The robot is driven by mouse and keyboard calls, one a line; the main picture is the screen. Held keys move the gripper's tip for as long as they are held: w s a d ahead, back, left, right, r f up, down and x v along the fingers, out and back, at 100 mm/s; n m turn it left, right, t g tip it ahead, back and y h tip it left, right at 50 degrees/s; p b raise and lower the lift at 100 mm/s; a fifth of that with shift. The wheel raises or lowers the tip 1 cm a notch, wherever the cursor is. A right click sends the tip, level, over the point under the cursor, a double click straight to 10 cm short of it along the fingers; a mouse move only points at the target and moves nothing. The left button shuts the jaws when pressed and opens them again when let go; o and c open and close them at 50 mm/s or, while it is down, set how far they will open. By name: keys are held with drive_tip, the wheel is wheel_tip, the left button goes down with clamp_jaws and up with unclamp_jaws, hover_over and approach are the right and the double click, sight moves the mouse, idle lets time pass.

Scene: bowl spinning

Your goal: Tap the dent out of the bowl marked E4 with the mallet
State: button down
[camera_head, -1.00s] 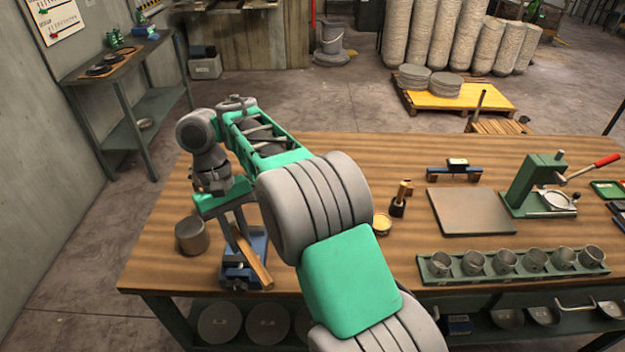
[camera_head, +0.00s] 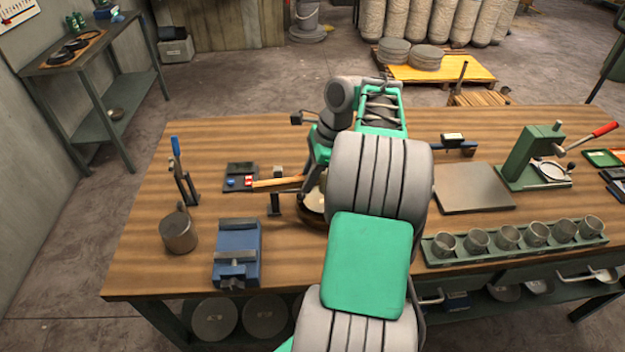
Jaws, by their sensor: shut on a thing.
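My gripper (camera_head: 307,184) is shut on a wooden handle, which appears to be the mallet (camera_head: 276,184), over the middle left of the workbench. The handle sticks out to the left, roughly level; I cannot make out the mallet's head. A round, pale-centred dish or bowl (camera_head: 314,201) lies just below my gripper, partly hidden by my arm. I cannot tell whether the mallet touches it. Several small metal cups or bowls (camera_head: 508,238) stand in a green rack at the front right. No E4 mark is readable, and no dent can be made out.
A grey plate (camera_head: 472,188) and a green press (camera_head: 530,160) are at the right.

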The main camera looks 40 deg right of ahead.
drive_tip(key=shift+s+d+m, duration=0.2)
drive_tip(key=shift+d+m, duration=0.3)
drive_tip(key=shift+d, duration=0.1)
drive_tip(key=shift+a+r+p, duration=0.1)
drive_tip(key=shift+a+p, duration=0.05)
drive_tip(key=shift+p, duration=0.35)
